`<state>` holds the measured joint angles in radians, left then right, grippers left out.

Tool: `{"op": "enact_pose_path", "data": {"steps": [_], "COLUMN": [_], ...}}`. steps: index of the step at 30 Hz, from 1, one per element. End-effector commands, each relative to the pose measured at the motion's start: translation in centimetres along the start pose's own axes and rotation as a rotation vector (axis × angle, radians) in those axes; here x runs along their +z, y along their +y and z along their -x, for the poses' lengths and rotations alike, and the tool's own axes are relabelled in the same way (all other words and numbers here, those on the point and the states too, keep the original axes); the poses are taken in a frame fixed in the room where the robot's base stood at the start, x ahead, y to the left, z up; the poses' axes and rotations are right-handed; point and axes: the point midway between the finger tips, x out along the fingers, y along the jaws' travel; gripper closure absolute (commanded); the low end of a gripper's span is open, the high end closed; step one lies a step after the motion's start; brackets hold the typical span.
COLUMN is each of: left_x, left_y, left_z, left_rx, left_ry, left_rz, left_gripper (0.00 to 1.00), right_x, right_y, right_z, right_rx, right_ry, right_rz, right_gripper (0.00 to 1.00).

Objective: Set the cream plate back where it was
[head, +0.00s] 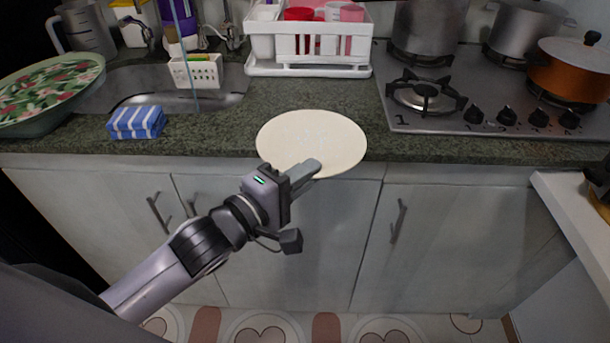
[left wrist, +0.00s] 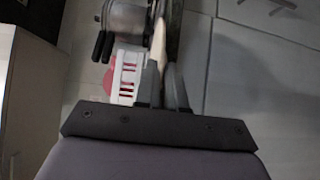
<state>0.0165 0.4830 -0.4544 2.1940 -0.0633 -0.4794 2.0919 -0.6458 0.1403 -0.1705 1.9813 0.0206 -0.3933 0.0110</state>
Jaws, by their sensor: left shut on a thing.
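The cream plate (head: 312,138) is a flat round disc at the front edge of the dark green counter, its near part overlapping the cabinet fronts in the head view. My left gripper (head: 305,170) is shut on the plate's near rim. In the left wrist view the plate (left wrist: 158,45) shows nearly edge-on as a thin cream strip between the fingers (left wrist: 164,85). I cannot tell whether its underside touches the counter. My right gripper is not in view.
A white dish rack (head: 308,71) with red and white cups stands behind the plate. A gas hob (head: 400,118) with pots is at right. A blue striped sponge (head: 136,122), a sink (head: 140,85) and a floral bowl (head: 45,90) are at left. Bare counter (head: 225,125) lies left of the plate.

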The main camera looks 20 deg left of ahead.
Motion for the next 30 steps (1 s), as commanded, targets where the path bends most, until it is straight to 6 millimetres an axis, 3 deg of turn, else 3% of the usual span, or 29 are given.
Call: {"op": "enact_pose_path", "data": {"steps": [9,12,23,30], "left_x": [0.0,0.0,0.0,0.0], "left_y": [-0.2,-0.2,0.2,-0.1], "left_z": [0.0,0.0,0.0,2.2], "left_rx": [0.001,0.000,0.001,-0.002], "left_ry": [0.001,0.001,0.000,0.001], "left_rz": [0.001,0.000,-0.001,0.002], "left_gripper": [1.00,0.65,0.65,0.65], "right_x": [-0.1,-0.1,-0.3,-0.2], "right_y": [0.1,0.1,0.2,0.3], "right_z": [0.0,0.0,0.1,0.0], "right_rx": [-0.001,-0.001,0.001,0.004], "right_ry": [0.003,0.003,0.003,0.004], "right_rz": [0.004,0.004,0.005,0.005], "right_gripper": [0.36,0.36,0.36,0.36]}}
